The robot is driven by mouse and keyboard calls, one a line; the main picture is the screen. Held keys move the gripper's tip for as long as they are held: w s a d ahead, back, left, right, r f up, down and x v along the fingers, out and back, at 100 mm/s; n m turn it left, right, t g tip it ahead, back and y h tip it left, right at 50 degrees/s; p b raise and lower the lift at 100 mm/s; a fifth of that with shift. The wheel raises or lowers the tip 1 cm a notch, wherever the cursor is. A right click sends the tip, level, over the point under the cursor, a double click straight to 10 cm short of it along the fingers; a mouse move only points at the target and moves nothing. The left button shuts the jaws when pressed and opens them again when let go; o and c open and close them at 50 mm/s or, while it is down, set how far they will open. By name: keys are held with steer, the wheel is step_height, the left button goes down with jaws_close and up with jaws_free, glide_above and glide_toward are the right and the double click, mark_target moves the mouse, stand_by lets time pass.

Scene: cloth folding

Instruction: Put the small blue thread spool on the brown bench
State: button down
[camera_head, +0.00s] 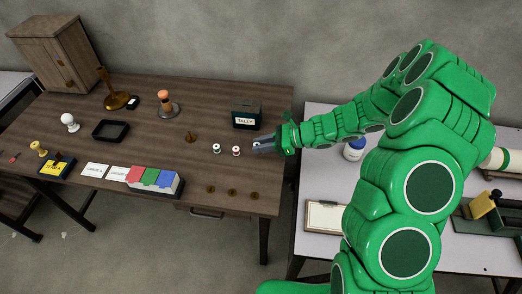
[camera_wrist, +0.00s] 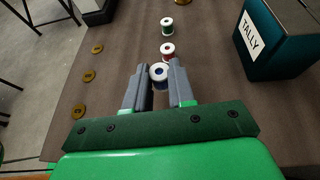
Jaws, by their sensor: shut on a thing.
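The small blue thread spool (camera_wrist: 160,75), with white rims, is between the fingertips of my gripper (camera_wrist: 159,82) in the wrist view. The fingers are shut on it from both sides. In the head view my gripper (camera_head: 264,146) is at the right end of the brown bench (camera_head: 215,105), and I cannot make out the blue spool there. I cannot tell whether the spool touches the bench top or is just above it. The bench top also fills much of the wrist view (camera_wrist: 120,55).
A red spool (camera_head: 237,151) and a green spool (camera_head: 216,148) stand just left of my gripper. The dark TALLY box (camera_head: 246,114) stands behind. Several brass discs (camera_head: 232,193) lie near the front edge. A pale table (camera_head: 312,172) is to the right.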

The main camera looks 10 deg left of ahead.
mark_target(261, 156)
steer(key=shift+w+a+f, duration=0.15)
steer(key=shift+w+f, duration=0.1)
steer(key=shift+f, duration=1.7)
steer(key=c, duration=1)
jaws_free()
steer(key=shift+f, duration=0.1)
steer(key=shift+o, duration=0.2)
steer(key=shift+r, duration=0.2)
steer(key=v, duration=1.2)
